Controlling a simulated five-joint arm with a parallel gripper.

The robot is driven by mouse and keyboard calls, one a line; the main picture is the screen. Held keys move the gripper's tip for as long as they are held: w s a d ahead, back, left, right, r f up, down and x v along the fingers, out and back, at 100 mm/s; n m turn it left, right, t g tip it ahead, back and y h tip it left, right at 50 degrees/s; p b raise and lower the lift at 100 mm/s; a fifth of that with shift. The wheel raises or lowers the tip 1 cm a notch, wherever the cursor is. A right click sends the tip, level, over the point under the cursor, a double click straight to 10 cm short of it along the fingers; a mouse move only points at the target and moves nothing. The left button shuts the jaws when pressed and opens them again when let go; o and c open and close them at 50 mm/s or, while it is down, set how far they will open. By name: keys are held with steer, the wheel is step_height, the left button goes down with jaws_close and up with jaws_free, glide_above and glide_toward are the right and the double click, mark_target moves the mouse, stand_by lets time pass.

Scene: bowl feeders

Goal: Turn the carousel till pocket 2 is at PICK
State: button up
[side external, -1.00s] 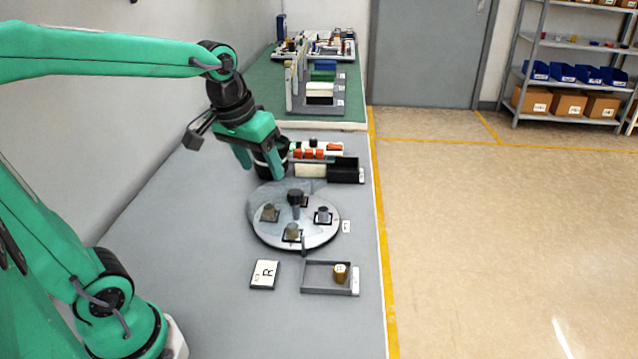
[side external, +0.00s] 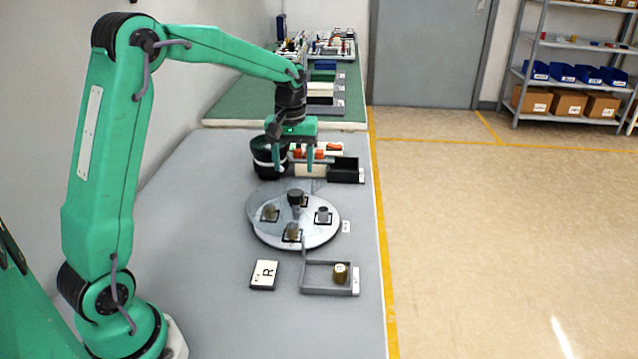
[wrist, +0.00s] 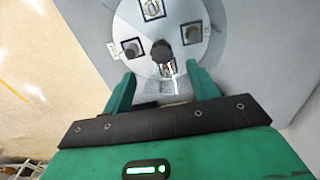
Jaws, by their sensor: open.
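The carousel (side external: 268,229) is a round light-grey disc with a dark centre knob (side external: 295,197) and several square pockets around it, holding small grey or olive parts. A white tag (side external: 346,227) stands at its right edge; its text is too small to read, and I cannot tell the pocket numbers. My gripper (side external: 295,168) points down, open and empty, above and behind the disc in the side view. In the wrist view, the open fingers (wrist: 163,84) straddle the near edge of the carousel (wrist: 196,48), with the centre knob (wrist: 162,50) just beyond them. Nothing is between the fingertips.
A black bowl (side external: 268,158) and a black bin (side external: 344,168) stand behind the carousel. In front are a card marked R (side external: 265,274) and a grey tray (side external: 315,291) holding a brass cylinder (side external: 340,273). The bench is clear at the left front.

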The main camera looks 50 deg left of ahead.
mark_target(295, 192)
steer(key=shift+w+a+f, duration=0.3)
steer(key=shift+f, duration=0.2)
steer(key=shift+f, duration=3.9)
jaws_close()
